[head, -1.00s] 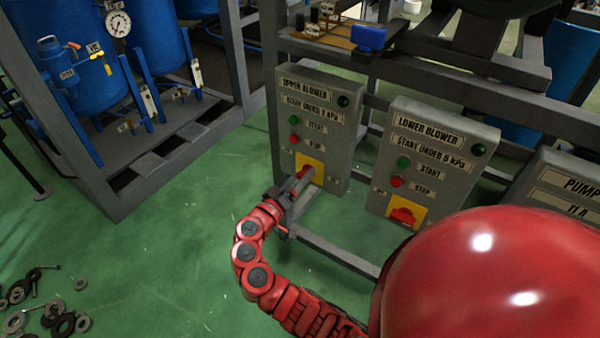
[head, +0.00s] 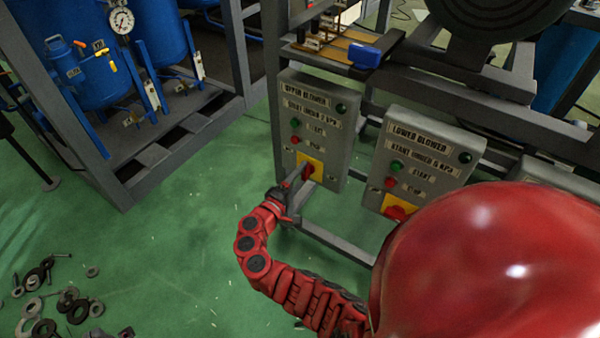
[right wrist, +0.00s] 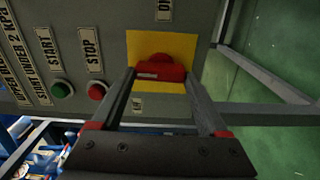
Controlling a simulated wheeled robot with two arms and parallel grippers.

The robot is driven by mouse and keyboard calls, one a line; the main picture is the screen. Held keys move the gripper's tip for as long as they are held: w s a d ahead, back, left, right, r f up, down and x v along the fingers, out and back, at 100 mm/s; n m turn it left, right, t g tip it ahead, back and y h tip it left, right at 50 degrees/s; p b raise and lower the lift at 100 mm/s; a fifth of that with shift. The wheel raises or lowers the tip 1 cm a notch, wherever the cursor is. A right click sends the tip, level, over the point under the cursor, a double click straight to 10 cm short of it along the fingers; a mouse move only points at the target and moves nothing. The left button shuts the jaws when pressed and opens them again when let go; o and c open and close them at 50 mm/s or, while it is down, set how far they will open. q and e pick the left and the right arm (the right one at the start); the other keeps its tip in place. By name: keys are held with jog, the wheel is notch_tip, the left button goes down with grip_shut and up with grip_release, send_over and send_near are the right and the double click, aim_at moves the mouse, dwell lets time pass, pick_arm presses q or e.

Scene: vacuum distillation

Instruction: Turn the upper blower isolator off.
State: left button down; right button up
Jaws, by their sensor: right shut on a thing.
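The upper blower box (head: 318,110) is a grey panel with a green and a red button above a yellow plate (head: 318,163). Its red isolator handle (head: 308,171) sits on that plate and also shows in the right wrist view (right wrist: 160,69). There the handle lies lengthwise between the two fingertips, across the yellow plate (right wrist: 140,45). Labels stand on opposite sides of the plate; the upper one reads ON. My right gripper (head: 299,180) reaches the handle from the lower left and is shut on it, as the right wrist view (right wrist: 160,74) shows.
The lower blower box (head: 420,155), with its own red handle (head: 398,211), stands just to the right. A grey frame rail (head: 335,243) runs below the boxes. Blue tanks (head: 85,75) stand at left. Loose rings (head: 75,305) lie on the green floor.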

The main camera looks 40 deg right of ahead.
jog(key=shift+n, duration=0.3)
jog(key=o, duration=1.2)
jog(key=shift+o, duration=0.2)
jog(key=p+v, duration=0.1)
jog(key=v, duration=1.6)
jog(key=shift+a, duration=0.2)
jog(key=shift+f, duration=0.1)
